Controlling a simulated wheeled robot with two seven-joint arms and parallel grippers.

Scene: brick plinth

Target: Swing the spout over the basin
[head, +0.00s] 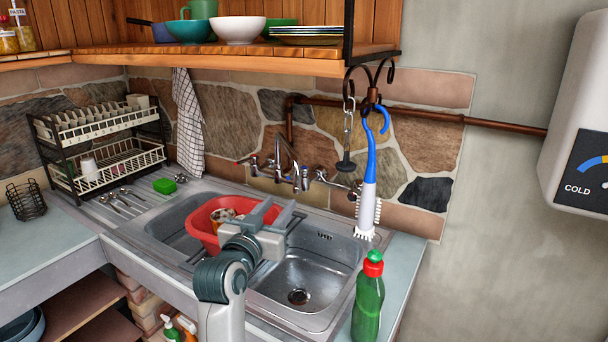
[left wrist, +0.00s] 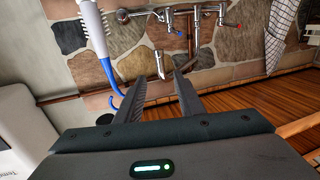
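The chrome tap's arched spout (head: 287,150) rises at the wall behind the sink. Its outlet end hangs near the back rim, roughly behind the divider between the bowls. The tap also shows upside down in the left wrist view (left wrist: 195,28). The right-hand basin (head: 310,275) is empty, with a drain in its floor. My left gripper (head: 278,213) is in front of and below the spout, over the sink divider area. Its two fingers are apart with nothing between them, as the left wrist view (left wrist: 161,82) shows. My right gripper is not in view.
A red tub (head: 205,222) with a mug sits in the left bowl. A blue-and-white brush (head: 368,190) hangs right of the tap from a shelf hook. A green bottle (head: 367,305) stands at the right front. A dish rack (head: 100,140) is at left.

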